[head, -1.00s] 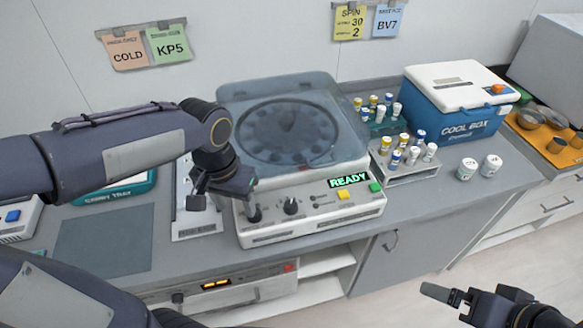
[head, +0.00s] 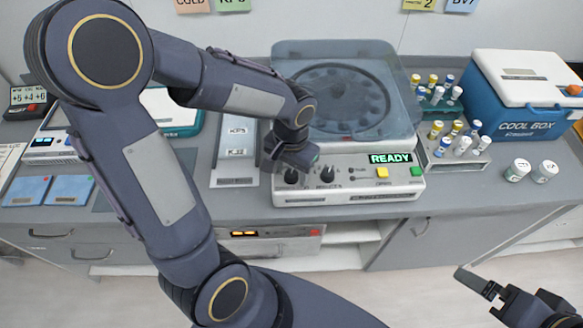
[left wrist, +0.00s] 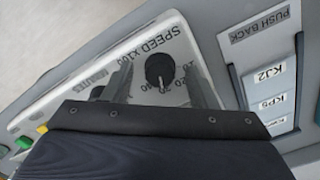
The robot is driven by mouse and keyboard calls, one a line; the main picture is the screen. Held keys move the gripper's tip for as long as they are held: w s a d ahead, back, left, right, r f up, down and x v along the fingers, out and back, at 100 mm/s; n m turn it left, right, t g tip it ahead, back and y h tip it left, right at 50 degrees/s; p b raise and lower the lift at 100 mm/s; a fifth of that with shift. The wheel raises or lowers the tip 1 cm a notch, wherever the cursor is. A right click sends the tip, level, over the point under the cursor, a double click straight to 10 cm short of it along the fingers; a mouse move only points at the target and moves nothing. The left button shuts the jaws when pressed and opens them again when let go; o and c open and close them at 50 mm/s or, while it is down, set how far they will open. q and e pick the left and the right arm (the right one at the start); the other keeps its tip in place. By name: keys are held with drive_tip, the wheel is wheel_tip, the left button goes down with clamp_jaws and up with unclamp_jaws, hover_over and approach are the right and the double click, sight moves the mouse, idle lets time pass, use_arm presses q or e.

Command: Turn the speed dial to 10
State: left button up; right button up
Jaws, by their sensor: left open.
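The speed dial (head: 291,176) is the left black knob on the front panel of the white centrifuge (head: 350,190). In the left wrist view the dial (left wrist: 160,69) sits beside the printed words SPEED x100. A pale mark on it points down the picture toward printed numbers, too small to read surely. My left gripper (head: 289,163) is just above the dial in the head view. In the left wrist view its open fingers (left wrist: 158,84) stand on both sides of the dial, with visible gaps. My right gripper (head: 477,284) is far off at the lower right, over the floor.
A second black knob (head: 327,175) stands close right of the dial. Yellow (head: 382,173) and green (head: 416,171) buttons sit farther right under the READY display (head: 391,159). A card rack (head: 236,155) is close on the left. Vial racks and a cool box (head: 520,110) stand at right.

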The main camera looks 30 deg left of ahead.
use_arm(q)
drive_tip(key=c, duration=1)
drive_tip(key=shift+o, duration=0.2)
drive_tip(key=n+b, duration=0.2)
drive_tip(key=n, duration=0.1)
drive_tip(key=n+b, duration=0.1)
drive_tip(key=n, duration=0.2)
drive_tip(key=shift+n, duration=0.4)
drive_tip(key=n+b, duration=0.1)
drive_tip(key=n, duration=0.3)
drive_tip(key=shift+n+b, duration=0.55)
drive_tip(key=shift+n, duration=1.95)
drive_tip(key=shift+r, duration=0.1)
